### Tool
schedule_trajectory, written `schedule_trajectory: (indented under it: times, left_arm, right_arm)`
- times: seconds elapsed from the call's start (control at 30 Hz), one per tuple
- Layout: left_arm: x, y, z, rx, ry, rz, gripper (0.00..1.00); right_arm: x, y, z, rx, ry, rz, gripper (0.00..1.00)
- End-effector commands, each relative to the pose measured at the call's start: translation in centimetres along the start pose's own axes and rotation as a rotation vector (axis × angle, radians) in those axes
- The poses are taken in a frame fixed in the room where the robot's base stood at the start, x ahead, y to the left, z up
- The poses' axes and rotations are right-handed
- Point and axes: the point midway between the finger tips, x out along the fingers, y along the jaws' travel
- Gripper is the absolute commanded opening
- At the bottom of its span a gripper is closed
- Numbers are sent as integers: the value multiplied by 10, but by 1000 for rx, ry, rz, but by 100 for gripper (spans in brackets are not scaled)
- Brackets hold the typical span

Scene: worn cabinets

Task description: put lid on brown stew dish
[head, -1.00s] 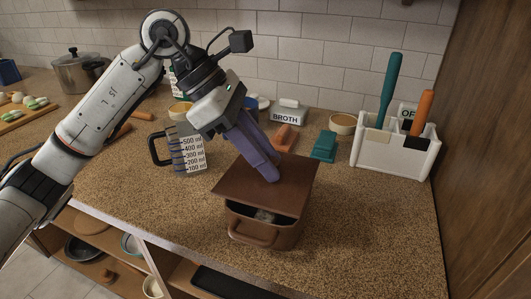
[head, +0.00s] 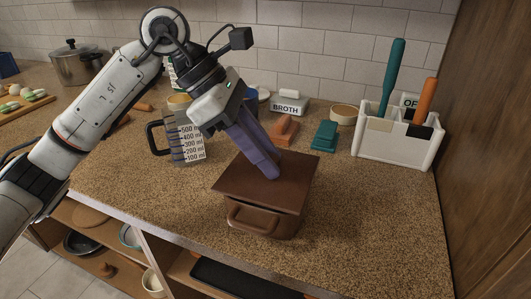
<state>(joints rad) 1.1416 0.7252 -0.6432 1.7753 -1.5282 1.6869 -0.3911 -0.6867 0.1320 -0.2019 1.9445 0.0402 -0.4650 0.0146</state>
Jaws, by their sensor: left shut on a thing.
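The brown stew dish (head: 265,221) stands on the speckled counter, its handle facing the front. The flat, square brown lid (head: 240,180) lies over the dish's top and hides its inside. A thin dark line shows under the lid's front edge; I cannot tell if the lid is fully seated. My left gripper (head: 270,172) reaches down from the upper left with its purple fingers at the lid's middle, shut on it. The part it grips is hidden by the fingers. My right gripper is not in view.
A measuring jug (head: 186,140) stands left of the dish. Behind are a broth container (head: 290,106), an orange-brown block (head: 284,129) and a teal block (head: 324,136). A white utensil holder (head: 398,148) stands at right. The counter right of the dish is clear.

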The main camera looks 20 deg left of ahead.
Motion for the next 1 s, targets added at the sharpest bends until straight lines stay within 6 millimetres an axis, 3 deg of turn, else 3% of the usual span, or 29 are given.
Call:
schedule_trajectory:
  times: [0.73, 0.77, 0.8, 0.87, 1.0]
  left_arm:
    - [10, 0, -6, 0, -1, 1, 0]
    - [8, 0, -6, 0, -1, 1, 30]
    - [8, 0, -6, 0, 0, 0, 37]
    - [8, 0, -6, 0, 0, 0, 47]
    - [8, 0, -6, 0, 0, 0, 47]
  right_arm:
    - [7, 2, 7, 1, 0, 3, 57]
    - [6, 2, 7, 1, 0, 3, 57]
    - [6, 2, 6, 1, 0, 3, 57]
    - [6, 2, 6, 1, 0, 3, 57]
    - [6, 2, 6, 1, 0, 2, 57]
